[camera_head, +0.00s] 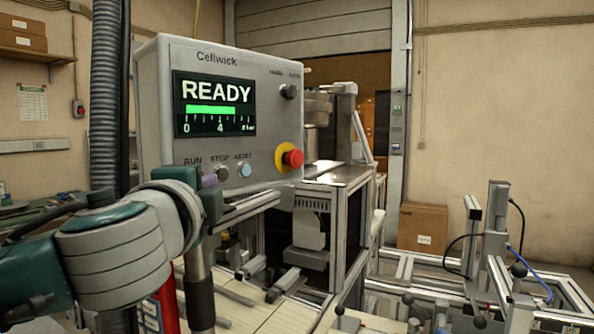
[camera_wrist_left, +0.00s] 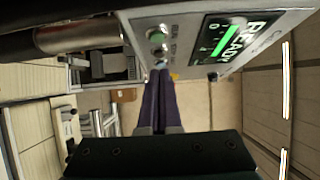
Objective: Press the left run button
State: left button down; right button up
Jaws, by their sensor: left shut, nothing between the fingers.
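The grey control box (camera_head: 240,75) faces me with a lit READY screen (camera_head: 215,105) and a row labelled RUN, STOP and RESET. The RUN label is at the left; its button is hidden behind my left arm in the head view. In the left wrist view the green run button (camera_wrist_left: 155,33) shows on the panel, with the grey stop button (camera_wrist_left: 157,52) beside it. My left gripper (camera_head: 210,181) is shut and empty in front of the panel's lower edge. Its purple fingertips (camera_wrist_left: 161,73) point toward the button row; I cannot tell whether they touch. My right gripper is not in view.
A red emergency stop knob (camera_head: 293,158) on a yellow ring sits at the box's lower right. A dark selector knob (camera_head: 288,91) is above it. Metal frames and a machine stand to the right. A cardboard box (camera_head: 422,227) stands by the back wall.

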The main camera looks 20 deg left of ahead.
pick_arm(q)
jog(key=a, duration=0.1)
jog(key=w+a+p, duration=0.1)
jog(key=w+a, duration=0.1)
jog(key=a, duration=0.1)
jog(key=shift+f, duration=0.1)
